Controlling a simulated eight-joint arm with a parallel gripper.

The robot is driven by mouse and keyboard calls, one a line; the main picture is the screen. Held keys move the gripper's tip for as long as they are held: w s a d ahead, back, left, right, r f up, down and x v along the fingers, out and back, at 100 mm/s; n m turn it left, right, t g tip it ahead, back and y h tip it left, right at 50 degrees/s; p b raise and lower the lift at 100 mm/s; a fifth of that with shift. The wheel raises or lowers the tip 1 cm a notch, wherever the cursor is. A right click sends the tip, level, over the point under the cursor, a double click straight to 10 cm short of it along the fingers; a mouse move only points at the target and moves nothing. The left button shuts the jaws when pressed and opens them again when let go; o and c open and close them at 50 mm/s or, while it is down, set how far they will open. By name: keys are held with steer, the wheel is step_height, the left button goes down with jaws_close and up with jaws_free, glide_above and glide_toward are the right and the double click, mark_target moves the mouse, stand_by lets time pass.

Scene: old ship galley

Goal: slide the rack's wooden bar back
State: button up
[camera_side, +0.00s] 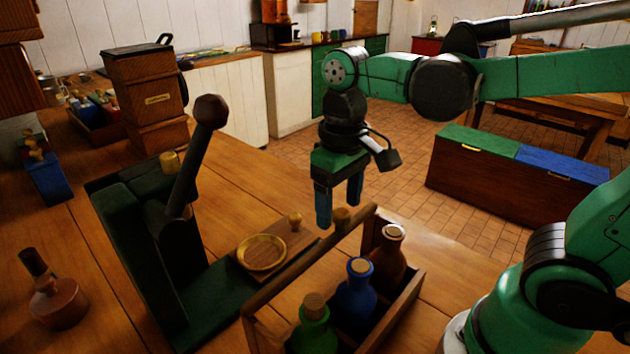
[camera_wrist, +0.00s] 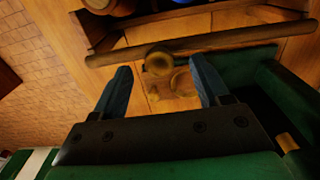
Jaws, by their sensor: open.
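The wooden rack (camera_side: 408,300) stands on the table and holds a green bottle (camera_side: 315,335), a blue bottle (camera_side: 356,297) and a brown bottle (camera_side: 390,255), all corked. Its wooden bar (camera_side: 300,266) runs along the rack's left side in the side view, with a round knob (camera_side: 341,215) on it. In the wrist view the bar (camera_wrist: 225,41) crosses the upper part, and the knob (camera_wrist: 158,62) shows between the fingertips. My gripper (camera_side: 338,214) is open, pointing down, close to the knob. I cannot tell whether a finger touches it. The gap between the fingers (camera_wrist: 160,74) holds nothing gripped.
A dark green press with a lever (camera_side: 187,175) stands left of the rack. A wooden board with a round dish (camera_side: 262,253) and small knob lies between them. A flask (camera_side: 58,302) stands at the left. Bare table lies at the front left.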

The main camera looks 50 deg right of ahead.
steer(key=shift+r, duration=3.1)
steer(key=shift+f, duration=0.1)
step_height(320, 180, down, 7)
steer(key=shift+r, duration=0.2)
steer(key=shift+s+f, duration=0.15)
steer(key=shift+s, duration=0.9)
